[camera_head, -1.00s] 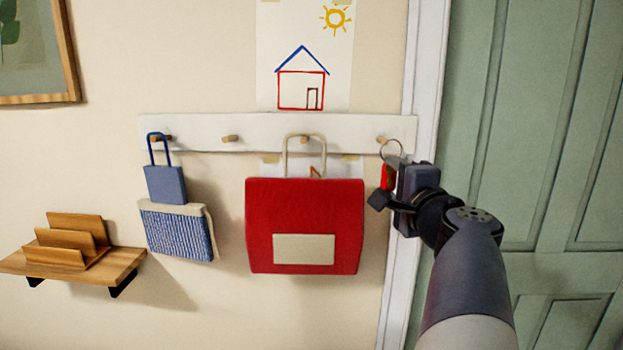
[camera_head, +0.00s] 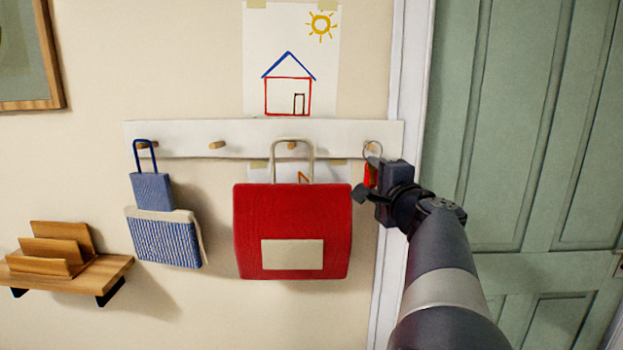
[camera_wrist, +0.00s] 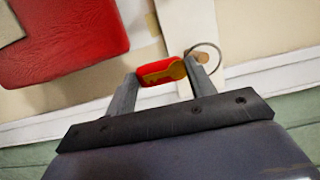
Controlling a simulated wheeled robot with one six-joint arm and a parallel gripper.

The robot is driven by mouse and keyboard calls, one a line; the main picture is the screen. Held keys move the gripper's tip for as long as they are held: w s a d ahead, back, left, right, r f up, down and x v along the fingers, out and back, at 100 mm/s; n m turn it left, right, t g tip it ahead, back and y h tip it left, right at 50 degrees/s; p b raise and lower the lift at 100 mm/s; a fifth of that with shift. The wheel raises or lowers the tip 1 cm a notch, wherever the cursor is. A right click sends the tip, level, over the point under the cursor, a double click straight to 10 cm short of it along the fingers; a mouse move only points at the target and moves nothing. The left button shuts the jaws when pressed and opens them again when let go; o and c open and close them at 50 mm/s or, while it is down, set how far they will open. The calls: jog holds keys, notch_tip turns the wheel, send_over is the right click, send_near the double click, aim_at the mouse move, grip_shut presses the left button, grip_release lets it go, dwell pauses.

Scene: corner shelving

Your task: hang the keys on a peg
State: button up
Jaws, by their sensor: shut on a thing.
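The keys are a thin metal ring (camera_head: 373,151), a red fob (camera_head: 369,175) and a brass key (camera_wrist: 166,73). My gripper (camera_wrist: 162,70) is shut on the red fob, with the ring standing up beyond the fingers. The rightmost wooden peg (camera_head: 371,146) sticks out of the white rail (camera_head: 345,139). The ring overlaps this peg in both views; the peg's end (camera_wrist: 201,57) shows inside the loop in the wrist view. I cannot tell for sure whether the ring is around the peg or just in front of it.
A red bag (camera_head: 292,220) hangs on the peg left of the keys. A bare peg (camera_head: 217,145) is further left, then a blue bag (camera_head: 152,190) with a striped pouch (camera_head: 165,238). A green door (camera_head: 530,130) and white frame (camera_head: 404,100) stand at right.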

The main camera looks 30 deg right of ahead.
aim_at(373, 175)
jog(key=shift+w+d+f, duration=0.1)
jog(key=shift+w+d, duration=0.35)
jog(key=shift+w, duration=0.25)
jog(key=shift+w+d, duration=0.4)
jog(key=shift+w, duration=0.25)
jog(key=shift+w+d+f, duration=0.2)
jog(key=shift+w+f, duration=0.1)
jog(key=shift+w, duration=0.05)
jog(key=shift+w+d+b, duration=0.15)
jog(key=shift+w+b, duration=0.1)
jog(key=shift+b, duration=0.3)
jog(key=o, duration=1.1)
